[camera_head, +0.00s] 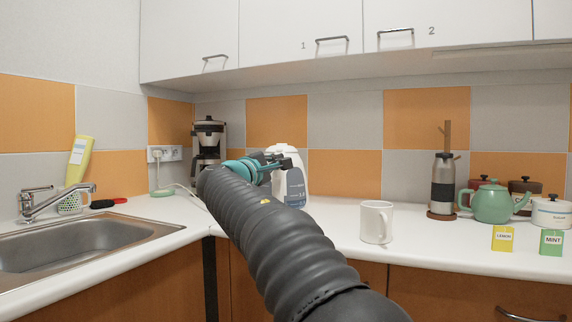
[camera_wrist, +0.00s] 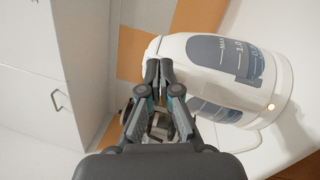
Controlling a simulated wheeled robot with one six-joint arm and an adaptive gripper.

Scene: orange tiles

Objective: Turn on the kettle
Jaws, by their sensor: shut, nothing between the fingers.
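The white kettle (camera_head: 292,187) with a grey level window stands on the counter against the tiled wall, partly hidden behind my arm and gripper. In the wrist view the kettle (camera_wrist: 275,75) appears lying sideways, with level marks on its window and a small glowing yellowish spot near its base. My gripper (camera_head: 284,163) is in front of the kettle's upper part. In the wrist view my gripper (camera_wrist: 158,70) is shut and empty, its fingertips over or beside the kettle's top end. I cannot tell if they touch it.
A white mug (camera_head: 376,222) stands right of the kettle. A coffee maker (camera_head: 208,140) stands behind to the left, near wall sockets (camera_head: 165,154). The sink (camera_head: 90,236) is at left. A teapot (camera_head: 493,203), flask (camera_head: 443,180) and canisters are at right. Cabinets (camera_head: 290,40) hang overhead.

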